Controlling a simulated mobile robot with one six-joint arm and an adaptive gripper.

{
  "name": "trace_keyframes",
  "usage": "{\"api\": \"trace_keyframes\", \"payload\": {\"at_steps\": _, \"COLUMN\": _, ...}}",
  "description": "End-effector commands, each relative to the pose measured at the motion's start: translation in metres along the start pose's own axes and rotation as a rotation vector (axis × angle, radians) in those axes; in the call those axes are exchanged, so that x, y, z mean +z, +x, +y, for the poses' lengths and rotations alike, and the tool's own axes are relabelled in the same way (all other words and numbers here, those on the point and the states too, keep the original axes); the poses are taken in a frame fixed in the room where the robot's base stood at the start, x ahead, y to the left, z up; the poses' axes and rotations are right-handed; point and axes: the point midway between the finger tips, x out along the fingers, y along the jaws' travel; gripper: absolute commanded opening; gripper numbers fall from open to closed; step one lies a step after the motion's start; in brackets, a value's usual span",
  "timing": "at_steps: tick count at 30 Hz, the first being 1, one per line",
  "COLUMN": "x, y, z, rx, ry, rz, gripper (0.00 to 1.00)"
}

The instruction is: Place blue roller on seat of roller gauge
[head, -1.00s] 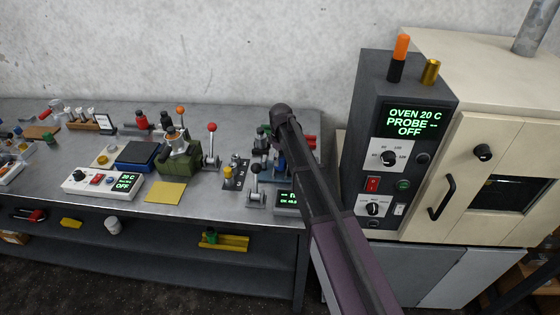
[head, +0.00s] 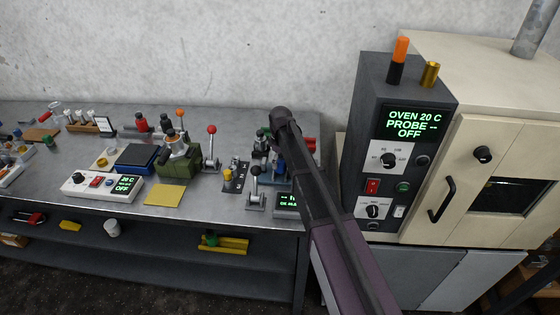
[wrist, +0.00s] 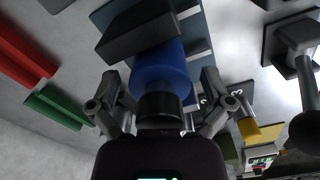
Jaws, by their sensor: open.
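The blue roller (wrist: 160,70) with a black end fills the middle of the wrist view. My gripper (wrist: 160,80) is open, with one finger on each side of the roller; I cannot tell whether either touches it. A black block (wrist: 135,30) covers the roller's far end. Behind it lies a blue-grey plate (wrist: 196,40), seemingly the roller gauge's base. In the head view, part of the blue roller (head: 281,166) shows left of my arm, above the gauge's display box (head: 287,202). My gripper is hidden there. The exact contact between roller and seat cannot be seen.
Red (wrist: 22,55) and green (wrist: 55,105) bars lie left in the wrist view. A grey lever (wrist: 295,45) and a yellow-capped post (wrist: 248,128) stand right. In the head view, the oven's control box (head: 400,150) stands right of my arm. A yellow sheet (head: 165,192) lies on the bench.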

Motion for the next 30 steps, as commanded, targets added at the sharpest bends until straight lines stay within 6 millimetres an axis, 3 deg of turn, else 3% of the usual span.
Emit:
{"api": "trace_keyframes", "payload": {"at_steps": 11, "x": 0.0, "y": -0.015, "z": 0.0, "rx": 0.0, "ry": 0.0, "rz": 0.0, "gripper": 1.0}}
{"api": "trace_keyframes", "payload": {"at_steps": 30, "x": 0.0, "y": -0.069, "z": 0.0, "rx": 0.0, "ry": 0.0, "rz": 0.0, "gripper": 1.0}}
